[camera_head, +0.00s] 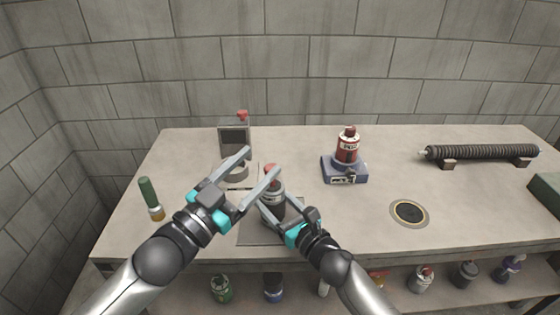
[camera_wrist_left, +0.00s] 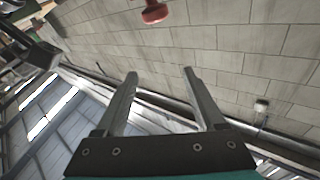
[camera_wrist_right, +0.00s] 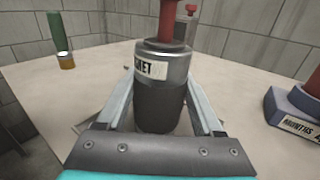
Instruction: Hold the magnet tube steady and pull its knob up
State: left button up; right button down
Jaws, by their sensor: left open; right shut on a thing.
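The magnet tube (camera_head: 272,203) is a grey and dark cylinder standing upright on a dark mat (camera_head: 258,232). Its label and body fill the middle of the right wrist view (camera_wrist_right: 160,105). Its red knob (camera_head: 270,168) is on top, on a red stem in the right wrist view (camera_wrist_right: 172,22). My right gripper (camera_wrist_right: 160,82) is shut on the tube's body, one finger on each side. My left gripper (camera_head: 262,161) is open and empty, its fingertips up by the knob. A red knob shows beyond its fingers in the left wrist view (camera_wrist_left: 155,13); I cannot tell whether it is the tube's.
A grey device with a red knob (camera_head: 236,138) stands behind. A red canister (camera_head: 348,148) sits on a blue base to the right. A green-handled item (camera_head: 150,195) stands at left. A coil (camera_head: 480,152) and a round inset (camera_head: 409,212) are farther right.

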pick_arm(q)
notch_tip(320, 180, down, 6)
jog(key=a+r+n+y, duration=0.1)
jog(key=a+n+y, duration=0.1)
jog(key=n+y, duration=0.1)
jog(key=d+x, duration=0.1)
jog(key=x, duration=1)
jog(key=shift+s+f+g, duration=0.2)
jog(key=shift+f+g, duration=0.1)
jog(key=shift+f, duration=0.1)
grip_shut()
dwell(0.8)
